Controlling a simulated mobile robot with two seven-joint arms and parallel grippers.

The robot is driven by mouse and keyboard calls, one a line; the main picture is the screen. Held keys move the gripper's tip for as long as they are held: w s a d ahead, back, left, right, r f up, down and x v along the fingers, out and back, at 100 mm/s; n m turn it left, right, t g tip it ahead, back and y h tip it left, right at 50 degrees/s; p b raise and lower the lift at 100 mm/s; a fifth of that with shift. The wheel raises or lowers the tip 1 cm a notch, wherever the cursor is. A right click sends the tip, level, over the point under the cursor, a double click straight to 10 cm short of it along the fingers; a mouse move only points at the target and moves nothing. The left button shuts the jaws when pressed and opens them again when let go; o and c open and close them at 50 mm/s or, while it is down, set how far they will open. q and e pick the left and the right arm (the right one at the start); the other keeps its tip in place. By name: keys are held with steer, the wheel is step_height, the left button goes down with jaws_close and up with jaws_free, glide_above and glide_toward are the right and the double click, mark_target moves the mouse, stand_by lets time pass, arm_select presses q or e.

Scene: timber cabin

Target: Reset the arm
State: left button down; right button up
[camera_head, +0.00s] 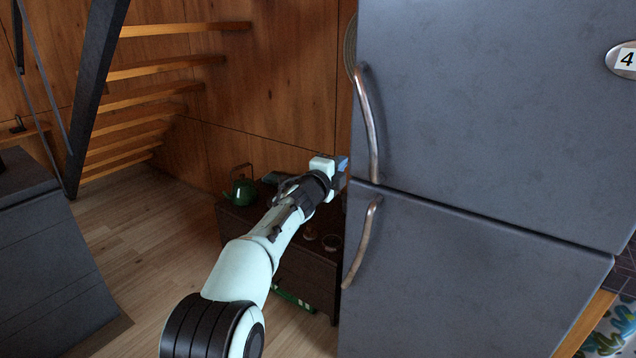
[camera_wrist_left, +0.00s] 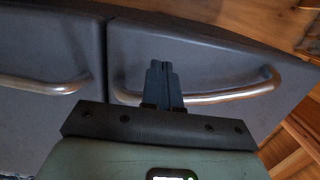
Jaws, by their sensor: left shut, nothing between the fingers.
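My left arm reaches up from the bottom of the head view. Its gripper (camera_head: 342,163) is beside the left edge of the grey fridge, close to the upper door handle (camera_head: 369,125). In the left wrist view the two fingers (camera_wrist_left: 161,84) are together, with nothing between them. They appear in front of a curved metal handle (camera_wrist_left: 215,96) on a fridge door; I cannot tell whether they touch it. A second handle (camera_wrist_left: 45,84) shows at the left of that view. Both fridge doors look closed. My right gripper is in neither view.
The grey fridge (camera_head: 490,110) fills the right side. A dark low cabinet (camera_head: 310,268) with a green kettle (camera_head: 241,190) stands behind my left arm. Wooden stairs (camera_head: 165,68) rise at the back left. A dark block-shaped unit (camera_head: 50,265) is at the left, with open floor (camera_head: 150,235) between.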

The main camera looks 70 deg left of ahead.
arm_select(q)
steer(key=v, duration=0.6)
steer(key=shift+s+f+b, duration=0.25)
steer(key=shift+s+b, duration=0.05)
steer(key=shift+b, duration=0.1)
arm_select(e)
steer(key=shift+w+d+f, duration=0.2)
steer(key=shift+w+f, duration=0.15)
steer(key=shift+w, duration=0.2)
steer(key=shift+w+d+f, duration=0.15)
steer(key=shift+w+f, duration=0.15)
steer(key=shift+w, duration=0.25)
arm_select(q)
steer(key=shift+d, duration=0.15)
